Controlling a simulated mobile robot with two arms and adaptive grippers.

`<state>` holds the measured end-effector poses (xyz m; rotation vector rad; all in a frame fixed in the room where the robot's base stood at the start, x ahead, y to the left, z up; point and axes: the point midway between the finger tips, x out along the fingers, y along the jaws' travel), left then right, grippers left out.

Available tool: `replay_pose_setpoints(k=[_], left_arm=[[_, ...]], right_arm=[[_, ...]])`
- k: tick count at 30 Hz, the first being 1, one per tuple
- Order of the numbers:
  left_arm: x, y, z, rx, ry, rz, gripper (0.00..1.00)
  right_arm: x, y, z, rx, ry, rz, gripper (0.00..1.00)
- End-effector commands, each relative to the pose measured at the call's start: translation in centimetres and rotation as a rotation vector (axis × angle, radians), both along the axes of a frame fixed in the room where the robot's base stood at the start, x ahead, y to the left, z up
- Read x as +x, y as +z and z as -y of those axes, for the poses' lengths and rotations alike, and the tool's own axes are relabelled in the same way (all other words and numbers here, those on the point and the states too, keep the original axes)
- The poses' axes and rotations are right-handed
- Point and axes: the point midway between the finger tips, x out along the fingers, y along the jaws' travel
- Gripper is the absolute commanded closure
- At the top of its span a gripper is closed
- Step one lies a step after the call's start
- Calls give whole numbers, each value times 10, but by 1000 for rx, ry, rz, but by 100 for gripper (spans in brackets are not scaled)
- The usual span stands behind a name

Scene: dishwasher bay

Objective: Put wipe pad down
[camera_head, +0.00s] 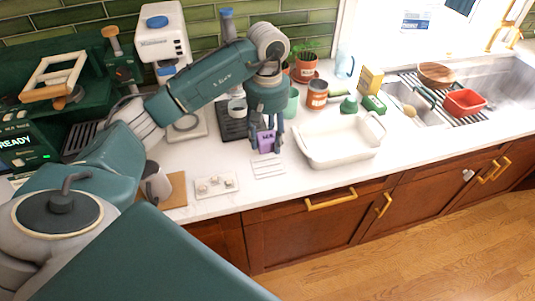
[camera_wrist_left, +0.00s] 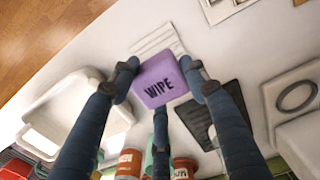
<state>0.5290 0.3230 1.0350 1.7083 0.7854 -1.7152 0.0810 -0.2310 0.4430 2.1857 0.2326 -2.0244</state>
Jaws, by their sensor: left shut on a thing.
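A purple wipe pad (camera_head: 266,141) with dark lettering is held in my left gripper (camera_head: 268,140), above the white counter. In the left wrist view the pad (camera_wrist_left: 160,82) sits between the blue fingers of the gripper (camera_wrist_left: 160,90), its "WIPE" lettering facing the camera. Below the pad in the head view, a white card with printed lines (camera_head: 268,168) lies on the counter. The card also shows partly behind the pad in the left wrist view (camera_wrist_left: 155,42). I cannot tell the exact gap between pad and counter. My right gripper is not in view.
A white basin (camera_head: 345,155) stands just right of the gripper. A small plate with pale pieces (camera_head: 217,185) lies to the left. A dark tray (camera_head: 232,128) and white machine (camera_head: 163,40) stand behind. Pots and a sink (camera_head: 495,80) are farther right.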

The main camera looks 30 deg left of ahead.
Motion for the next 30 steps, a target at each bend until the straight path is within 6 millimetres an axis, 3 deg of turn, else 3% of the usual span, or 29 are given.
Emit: replay_pose_setpoints(k=[6, 11, 18, 29, 30], left_arm=[[0, -32, 0, -2, 0, -1, 80], [0, -42, 0, -1, 0, -1, 80], [-1, -72, 0, -1, 1, -2, 80], [0, -79, 0, 0, -1, 1, 80], [0, -78, 0, 0, 0, 1, 51]], right_arm=[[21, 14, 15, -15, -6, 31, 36], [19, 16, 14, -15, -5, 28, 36], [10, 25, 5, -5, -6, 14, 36], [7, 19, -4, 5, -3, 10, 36], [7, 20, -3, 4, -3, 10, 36]])
